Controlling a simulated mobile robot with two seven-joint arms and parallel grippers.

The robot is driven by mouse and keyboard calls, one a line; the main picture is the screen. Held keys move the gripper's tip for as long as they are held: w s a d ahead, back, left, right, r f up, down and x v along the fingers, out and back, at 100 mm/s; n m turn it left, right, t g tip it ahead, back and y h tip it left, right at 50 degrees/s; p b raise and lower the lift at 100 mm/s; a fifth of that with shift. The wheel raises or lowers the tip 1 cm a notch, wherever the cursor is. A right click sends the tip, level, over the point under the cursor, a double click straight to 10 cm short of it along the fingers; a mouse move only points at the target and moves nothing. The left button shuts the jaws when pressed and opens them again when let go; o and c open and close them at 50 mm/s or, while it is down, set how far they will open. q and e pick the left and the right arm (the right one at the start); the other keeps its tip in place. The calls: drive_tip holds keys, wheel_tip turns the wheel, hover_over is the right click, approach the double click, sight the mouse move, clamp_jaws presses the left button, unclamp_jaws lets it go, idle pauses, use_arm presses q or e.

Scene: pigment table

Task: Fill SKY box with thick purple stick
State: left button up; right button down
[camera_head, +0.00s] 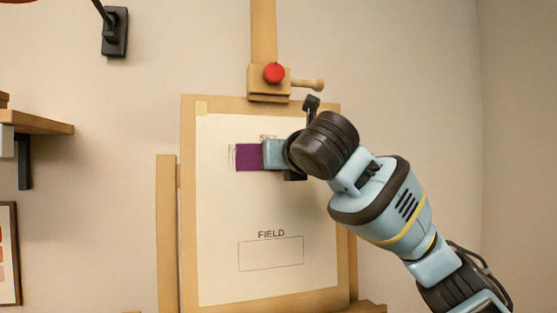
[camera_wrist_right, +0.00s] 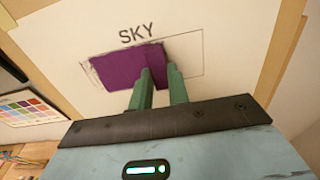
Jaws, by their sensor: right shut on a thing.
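The paper's SKY box (camera_wrist_right: 190,52) is a thin outline under the printed word SKY. Solid purple fill (camera_wrist_right: 122,68) covers its left and middle part, and the right part is white paper. The fill also shows in the head view (camera_head: 249,157), just left of my gripper, with a narrow pale strip at its left. My right gripper (camera_wrist_right: 160,75) is at the paper, its fingertips over the right end of the fill. It is shut on the thick purple stick, which is mostly hidden between the fingers. In the head view my gripper (camera_head: 274,154) hides the box's right part. My left gripper is not in view.
The paper (camera_head: 215,205) is on a wooden easel board (camera_head: 190,240). The empty FIELD box (camera_head: 270,253) is lower down. A red knob (camera_head: 274,73) is above the board. A shelf (camera_head: 40,122) is at left. A colour chart (camera_wrist_right: 28,107) shows in the wrist view.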

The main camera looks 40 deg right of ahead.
drive_tip(key=shift+s+d, duration=0.2)
drive_tip(key=shift+d, duration=0.45)
drive_tip(key=shift+s+d, duration=0.2)
drive_tip(key=shift+d, duration=0.45)
drive_tip(key=d, duration=0.2)
drive_tip(key=shift+s+d, duration=0.3)
drive_tip(key=shift+s, duration=0.1)
drive_tip(key=shift+a, duration=0.1)
drive_tip(key=shift+w+a, duration=0.25)
drive_tip(key=shift+a, duration=0.4)
drive_tip(key=shift+w+a, duration=0.2)
drive_tip(key=shift+a, duration=0.4)
drive_tip(key=shift+a, duration=0.15)
drive_tip(key=shift+w+a, duration=0.2)
drive_tip(key=shift+a, duration=0.4)
drive_tip(key=shift+w+a, duration=0.15)
drive_tip(key=shift+a, duration=0.45)
drive_tip(key=shift+a, duration=0.1)
